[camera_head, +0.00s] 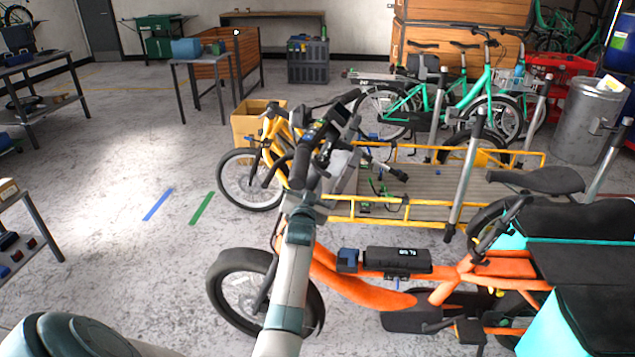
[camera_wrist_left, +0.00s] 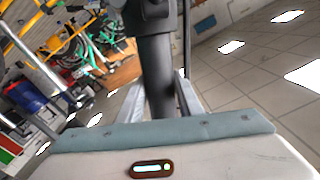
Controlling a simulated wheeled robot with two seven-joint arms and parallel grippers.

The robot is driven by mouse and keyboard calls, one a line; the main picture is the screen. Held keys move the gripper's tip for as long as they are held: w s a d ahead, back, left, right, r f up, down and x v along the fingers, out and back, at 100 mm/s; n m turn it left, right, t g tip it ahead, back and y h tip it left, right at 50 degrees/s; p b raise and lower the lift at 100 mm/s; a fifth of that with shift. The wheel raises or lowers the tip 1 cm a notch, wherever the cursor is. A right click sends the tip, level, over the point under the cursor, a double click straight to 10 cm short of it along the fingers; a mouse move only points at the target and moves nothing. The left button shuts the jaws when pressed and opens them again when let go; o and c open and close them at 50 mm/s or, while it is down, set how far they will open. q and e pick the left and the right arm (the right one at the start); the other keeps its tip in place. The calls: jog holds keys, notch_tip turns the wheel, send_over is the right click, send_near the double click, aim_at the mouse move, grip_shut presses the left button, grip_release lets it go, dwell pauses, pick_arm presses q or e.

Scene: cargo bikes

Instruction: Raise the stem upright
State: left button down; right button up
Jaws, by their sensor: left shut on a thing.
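The orange cargo bike (camera_head: 350,285) stands in front of me. Its black stem (camera_head: 300,168) rises at the front end, with the dark handlebar and a small display (camera_head: 338,115) at its top. The stem looks close to upright, with a slight lean to the right. My left gripper (camera_head: 298,200) is at the stem, its arm coming up from below and hiding the lower stem. In the left wrist view the dark stem (camera_wrist_left: 156,75) stands between the two fingers of my left gripper (camera_wrist_left: 157,102), which is shut on it. My right gripper is not seen.
A yellow cargo bike (camera_head: 350,215) with a flat bed stands just behind. Turquoise bags (camera_head: 575,310) and a black saddle (camera_head: 540,180) are at the right. Green bikes (camera_head: 480,85) stand further back. Open floor with blue and green tape (camera_head: 202,208) lies to the left.

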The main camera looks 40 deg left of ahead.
pick_arm(q)
jog(key=shift+s+a+r+n, duration=0.25)
jog(key=shift+a+r+n, duration=0.25)
jog(key=shift+a, duration=0.25)
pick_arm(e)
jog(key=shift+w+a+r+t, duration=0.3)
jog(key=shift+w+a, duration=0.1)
pick_arm(q)
jog(key=shift+f, duration=0.1)
jog(key=c, duration=1.3)
grip_release()
jog(key=shift+o, duration=0.2)
jog(key=shift+s+f, duration=0.1)
jog(key=shift+f, duration=0.15)
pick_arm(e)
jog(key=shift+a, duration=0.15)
pick_arm(q)
jog(key=shift+d+f, duration=0.1)
jog(key=shift+d, duration=0.1)
jog(key=shift+s+d, duration=0.1)
jog(key=shift+s, duration=0.05)
jog(key=v, duration=1.7)
jog(key=shift+a+r+b, duration=0.2)
jog(key=shift+r+b, duration=0.1)
jog(key=shift+b, duration=0.05)
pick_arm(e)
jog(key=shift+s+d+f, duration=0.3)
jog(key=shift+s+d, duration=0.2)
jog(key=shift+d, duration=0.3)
